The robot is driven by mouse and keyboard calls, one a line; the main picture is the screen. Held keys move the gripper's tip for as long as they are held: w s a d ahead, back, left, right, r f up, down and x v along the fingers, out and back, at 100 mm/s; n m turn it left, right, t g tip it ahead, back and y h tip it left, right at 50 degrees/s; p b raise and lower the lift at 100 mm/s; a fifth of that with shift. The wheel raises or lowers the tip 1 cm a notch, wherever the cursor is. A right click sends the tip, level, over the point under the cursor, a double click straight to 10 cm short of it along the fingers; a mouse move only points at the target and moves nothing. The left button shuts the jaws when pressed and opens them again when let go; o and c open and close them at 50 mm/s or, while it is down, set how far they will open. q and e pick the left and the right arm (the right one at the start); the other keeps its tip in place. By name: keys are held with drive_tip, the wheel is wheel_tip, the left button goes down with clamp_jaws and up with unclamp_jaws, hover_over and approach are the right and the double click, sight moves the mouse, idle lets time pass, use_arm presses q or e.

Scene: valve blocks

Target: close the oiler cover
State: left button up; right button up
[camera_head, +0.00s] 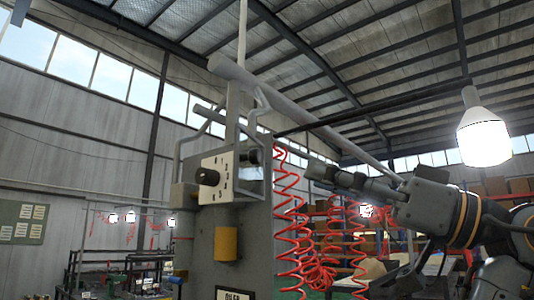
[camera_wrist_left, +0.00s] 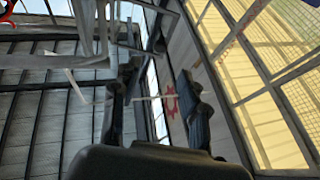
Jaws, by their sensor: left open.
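A grey valve block (camera_head: 230,255) stands upright left of centre in the head view. A plate lettered "OILER" (camera_head: 235,294) is at its bottom edge, partly cut off by the frame.
A white numbered plate with a dark knob (camera_head: 208,177) is on the block's upper front. Grey pipes (camera_head: 290,113) rise above it. Red coiled hoses (camera_head: 289,215) hang beside the block, below my gripper. A lamp (camera_head: 483,135) hangs at the right.

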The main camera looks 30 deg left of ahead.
sight(260, 157)
use_arm(q)
drive_tip(key=p+x, duration=0.2)
drive_tip(key=x, duration=0.8)
drive_tip(key=shift+a+r+p, duration=0.1)
drive_tip(key=shift+p, duration=0.3)
clamp_jaws()
